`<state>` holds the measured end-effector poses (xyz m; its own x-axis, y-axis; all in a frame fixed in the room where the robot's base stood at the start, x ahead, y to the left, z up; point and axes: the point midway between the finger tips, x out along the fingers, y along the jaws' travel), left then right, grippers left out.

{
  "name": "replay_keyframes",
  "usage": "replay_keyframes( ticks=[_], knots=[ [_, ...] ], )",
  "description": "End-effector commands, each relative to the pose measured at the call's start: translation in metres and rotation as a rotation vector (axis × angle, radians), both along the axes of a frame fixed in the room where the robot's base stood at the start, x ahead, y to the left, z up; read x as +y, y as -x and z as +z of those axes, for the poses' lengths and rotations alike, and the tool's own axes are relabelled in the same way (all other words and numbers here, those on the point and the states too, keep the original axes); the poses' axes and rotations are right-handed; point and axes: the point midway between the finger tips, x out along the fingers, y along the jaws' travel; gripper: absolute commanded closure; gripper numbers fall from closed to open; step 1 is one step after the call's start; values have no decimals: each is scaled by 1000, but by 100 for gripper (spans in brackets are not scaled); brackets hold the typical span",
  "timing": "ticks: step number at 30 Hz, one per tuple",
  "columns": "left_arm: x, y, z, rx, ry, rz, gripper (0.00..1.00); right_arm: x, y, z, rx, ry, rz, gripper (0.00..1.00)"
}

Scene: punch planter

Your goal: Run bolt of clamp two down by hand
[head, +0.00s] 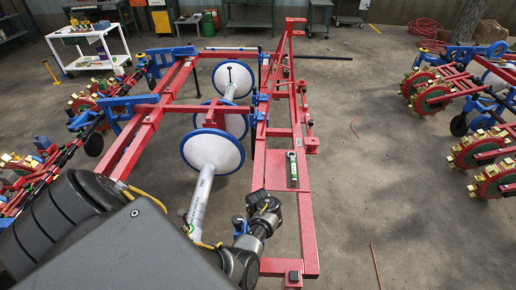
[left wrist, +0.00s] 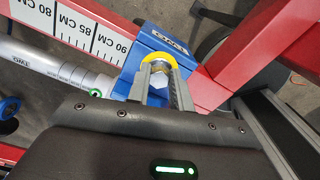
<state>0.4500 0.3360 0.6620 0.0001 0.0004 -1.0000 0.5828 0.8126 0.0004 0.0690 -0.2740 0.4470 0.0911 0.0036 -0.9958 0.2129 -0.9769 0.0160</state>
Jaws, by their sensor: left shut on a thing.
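The fingers of my left gripper (left wrist: 160,72) are shut on this bolt, one on each side. In the head view my left gripper (head: 264,205) is at the lower middle, over the red frame's near end, and its own body hides the bolt. My right gripper is in neither view.
A red frame (head: 308,232) with white discs (head: 212,152) fills the middle. A green and grey tool (head: 292,170) lies on its plate. A scale (left wrist: 98,38) marks the beam beside the clamp. A white cart (head: 97,32) stands far left.

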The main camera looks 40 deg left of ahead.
Motion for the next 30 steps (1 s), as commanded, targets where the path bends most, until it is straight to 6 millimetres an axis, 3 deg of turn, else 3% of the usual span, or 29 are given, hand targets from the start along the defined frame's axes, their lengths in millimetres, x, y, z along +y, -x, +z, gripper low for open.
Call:
replay_keyframes(
  ticks=[30],
  knots=[
    [-2, 6, 2, 2, 2, -949, 100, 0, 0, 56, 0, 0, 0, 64]
  ],
)
